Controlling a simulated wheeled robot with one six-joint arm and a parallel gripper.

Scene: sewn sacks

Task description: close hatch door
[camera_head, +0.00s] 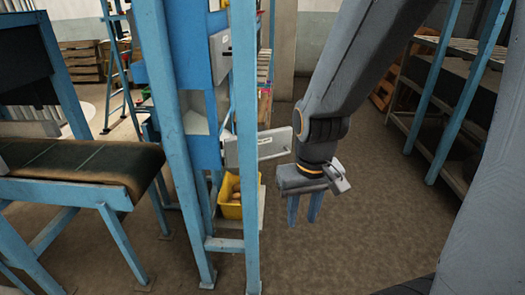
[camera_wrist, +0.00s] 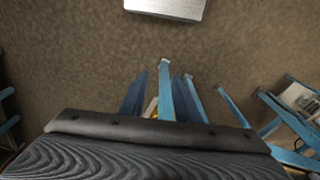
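A pale grey hatch door (camera_head: 258,147) stands swung out to the right from the blue machine frame (camera_head: 247,90), above a yellow bin. My gripper (camera_head: 303,222) points down to the right of the door's free edge and a little lower, apart from it in the picture. Its two blue fingers are spread with a gap between them, and nothing shows in the gap. In the wrist view, the fingers (camera_wrist: 165,95) reach up from the dark gripper body, with blue posts beyond them. A pale panel (camera_wrist: 167,8) shows at the top edge; I cannot tell which it is.
The yellow bin (camera_head: 231,200) sits low inside the frame, with things in it. Another pale panel (camera_head: 220,54) is higher up. A conveyor (camera_head: 80,170) stands at left and a shelf rack (camera_head: 450,110) at right. The brown floor (camera_head: 330,240) below my gripper is clear.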

